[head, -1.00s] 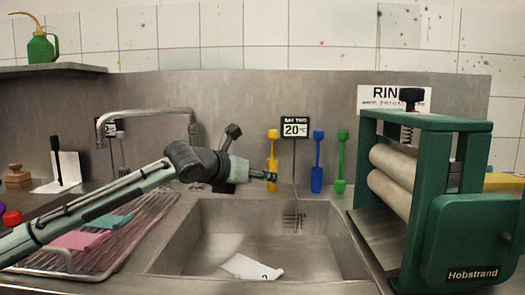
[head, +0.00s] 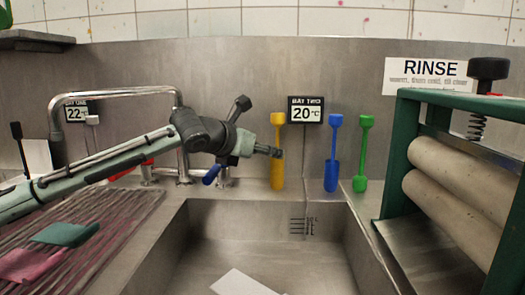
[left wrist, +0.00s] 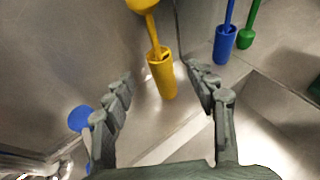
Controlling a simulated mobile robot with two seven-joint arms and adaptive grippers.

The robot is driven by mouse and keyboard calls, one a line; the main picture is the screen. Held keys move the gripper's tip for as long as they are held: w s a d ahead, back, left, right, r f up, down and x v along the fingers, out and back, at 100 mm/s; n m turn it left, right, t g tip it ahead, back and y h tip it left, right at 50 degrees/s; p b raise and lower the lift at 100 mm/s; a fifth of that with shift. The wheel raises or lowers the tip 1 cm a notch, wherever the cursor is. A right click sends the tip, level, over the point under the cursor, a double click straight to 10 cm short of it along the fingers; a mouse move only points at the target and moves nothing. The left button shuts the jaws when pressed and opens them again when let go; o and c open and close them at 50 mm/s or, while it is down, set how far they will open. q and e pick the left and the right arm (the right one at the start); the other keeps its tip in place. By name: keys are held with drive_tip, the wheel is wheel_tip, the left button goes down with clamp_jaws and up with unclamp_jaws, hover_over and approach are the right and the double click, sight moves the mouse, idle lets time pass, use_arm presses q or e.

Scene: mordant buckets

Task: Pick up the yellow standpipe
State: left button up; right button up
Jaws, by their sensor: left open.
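The yellow standpipe (head: 277,174) stands upright on the ledge behind the sink, against the steel splashback. It has a wide lower tube, a thin stem and a cup-like top. My left gripper (head: 274,152) overlaps its upper tube in the head view. In the left wrist view the standpipe (left wrist: 162,76) shows beyond and between the spread fingers of my open left gripper (left wrist: 163,85). The fingers hold nothing, and no contact shows. My right gripper is not in view.
Blue (head: 331,174) and green (head: 361,170) standpipes stand to the right of the yellow one. A sign reading 20° (head: 306,110) is behind. The sink (head: 330,255) lies in front, a tap (head: 120,93) at left, a green roller wringer (head: 397,150) at right.

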use_arm(q)
drive_tip(key=x, duration=0.7)
drive_tip(key=shift+w+d+f, duration=0.15)
drive_tip(key=shift+w+f, duration=0.05)
drive_tip(key=shift+w, duration=0.1)
drive_tip(key=c, duration=1.3)
drive_tip(key=shift+s, duration=0.1)
